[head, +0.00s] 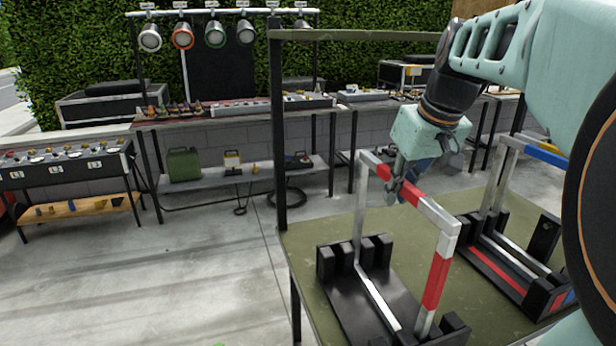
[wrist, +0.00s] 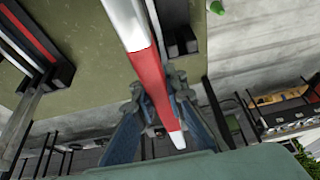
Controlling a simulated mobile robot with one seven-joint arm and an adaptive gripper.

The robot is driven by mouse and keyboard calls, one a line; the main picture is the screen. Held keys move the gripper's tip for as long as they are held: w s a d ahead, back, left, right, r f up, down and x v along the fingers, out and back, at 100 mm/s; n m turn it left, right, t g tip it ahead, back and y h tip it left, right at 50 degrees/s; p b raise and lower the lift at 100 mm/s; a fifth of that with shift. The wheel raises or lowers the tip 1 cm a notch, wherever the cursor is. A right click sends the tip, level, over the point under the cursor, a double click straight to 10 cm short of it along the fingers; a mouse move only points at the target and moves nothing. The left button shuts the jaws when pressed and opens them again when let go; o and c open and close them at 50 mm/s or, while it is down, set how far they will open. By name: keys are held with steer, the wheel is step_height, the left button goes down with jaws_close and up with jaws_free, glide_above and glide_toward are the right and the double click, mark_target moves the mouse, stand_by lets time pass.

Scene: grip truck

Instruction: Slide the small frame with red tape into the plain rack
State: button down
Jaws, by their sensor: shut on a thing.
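The small silver frame with red tape (head: 437,281) stands upright over the plain black rack (head: 341,300) in the head view. Its left leg is between the rack's back posts and its right leg is near the front posts. Its bottom bar runs along the rack; I cannot tell whether it rests fully on it. My gripper (head: 398,188) is shut on the frame's top bar, at a red taped part. In the wrist view my gripper (wrist: 157,90) has a finger on each side of the red taped bar (wrist: 150,72).
A second rack (head: 490,266) with a red stripe stands to the right on the green table (head: 312,252), holding a silver frame with blue tape (head: 545,152). A dark table post (head: 278,130) rises at the left. Benches with lamps and gear stand behind.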

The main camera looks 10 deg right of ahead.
steer(key=shift+f, duration=0.1)
stand_by(0.5)
steer(key=c, duration=1.9)
jaws_free()
